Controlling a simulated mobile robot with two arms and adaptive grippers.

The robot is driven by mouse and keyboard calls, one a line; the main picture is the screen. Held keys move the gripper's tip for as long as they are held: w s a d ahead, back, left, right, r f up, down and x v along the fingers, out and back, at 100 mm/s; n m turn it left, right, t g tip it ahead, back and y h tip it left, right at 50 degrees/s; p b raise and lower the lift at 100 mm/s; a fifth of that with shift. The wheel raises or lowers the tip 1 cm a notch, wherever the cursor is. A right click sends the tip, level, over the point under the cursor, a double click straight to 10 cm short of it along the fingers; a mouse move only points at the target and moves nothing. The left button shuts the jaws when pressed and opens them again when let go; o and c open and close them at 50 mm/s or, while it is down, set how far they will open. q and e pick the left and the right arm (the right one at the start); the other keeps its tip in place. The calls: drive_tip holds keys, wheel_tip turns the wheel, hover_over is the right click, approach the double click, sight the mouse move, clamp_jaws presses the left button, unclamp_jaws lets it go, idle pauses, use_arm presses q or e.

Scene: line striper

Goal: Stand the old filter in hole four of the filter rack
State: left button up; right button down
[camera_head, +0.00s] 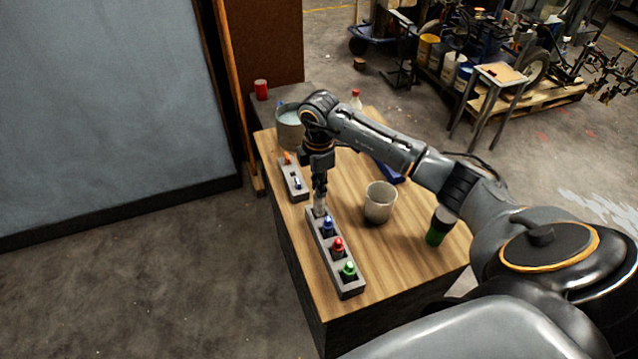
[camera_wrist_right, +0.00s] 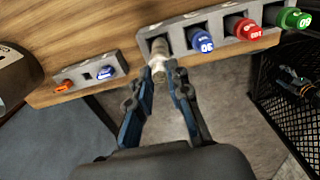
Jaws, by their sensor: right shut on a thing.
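The old filter, a pale grey-white cylinder (camera_head: 320,207), is between the fingertips of my right gripper (camera_head: 320,190), which is shut on it. It also shows in the right wrist view (camera_wrist_right: 158,66). The grey filter rack (camera_head: 351,290) lies along the table's left edge, with blue (camera_head: 327,224), red (camera_head: 338,246) and green (camera_head: 349,269) filters standing in its other holes. The held filter is at the rack's far end hole, beside the blue one. Its lower end overlaps that hole in both views; how deep it sits I cannot tell.
A smaller grey holder (camera_head: 296,188) with an orange and a blue-and-white piece lies beyond the rack. A grey cup (camera_head: 380,203), a dark-and-green bottle (camera_head: 440,226) and a metal pot (camera_head: 288,130) stand on the wooden table. Bare tabletop lies right of the rack.

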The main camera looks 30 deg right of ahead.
drive_tip(key=shift+f+b, duration=1.35)
drive_tip(key=shift+f, duration=0.8)
drive_tip(key=c, duration=0.9)
unclamp_jaws()
drive_tip(key=shift+o, duration=0.2)
drive_tip(key=shift+r+p, duration=2.75)
drive_tip(key=shift+r, duration=0.8)
drive_tip(key=shift+f, duration=0.1)
